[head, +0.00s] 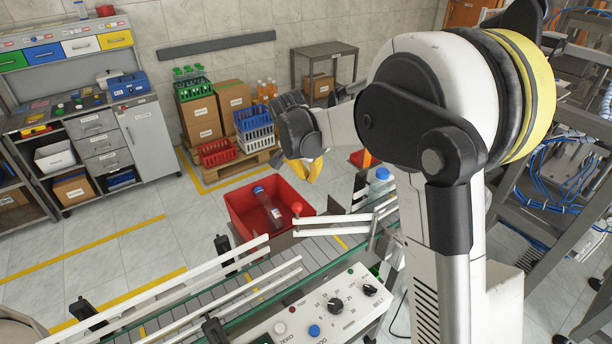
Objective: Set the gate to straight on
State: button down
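The gate (335,224) is a pale bar with a red ball knob (297,208) at its left end. It lies at an angle across the conveyor belt (318,246), its knob end by the red bin (237,202) and its other end near the right-hand side. A clear bottle with a blue cap (268,206) lies in the bin. Another blue-capped bottle (381,186) stands at the belt's far end, partly hidden by my arm.
White guide rails (205,287) run along the belt. A control panel (325,311) with knobs and buttons stands at the near side. Crates and boxes sit on a pallet (232,167) behind. Floor left of the bin is clear.

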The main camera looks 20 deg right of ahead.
notch_tip(320, 180, down, 7)
jog(key=s+a, duration=0.1)
jog(key=shift+r, duration=0.15)
jog(key=shift+s+a, duration=0.15)
dwell(0.4)
jog(key=shift+s+a+n+b, duration=0.2)
jog(key=shift+s+n+b, duration=0.15)
jog(key=shift+s, duration=0.3)
jog(key=shift+s+a+n+b, duration=0.2)
jog(key=shift+s+n, duration=0.25)
jog(key=shift+s, duration=0.2)
jog(key=s+n+t+y+b, duration=0.1)
jog(key=s+n, duration=0.2)
jog(key=s, duration=0.6)
jog(key=shift+s+n+b, duration=0.15)
jog(key=shift+n+b, duration=0.15)
jog(key=shift+n, duration=0.1)
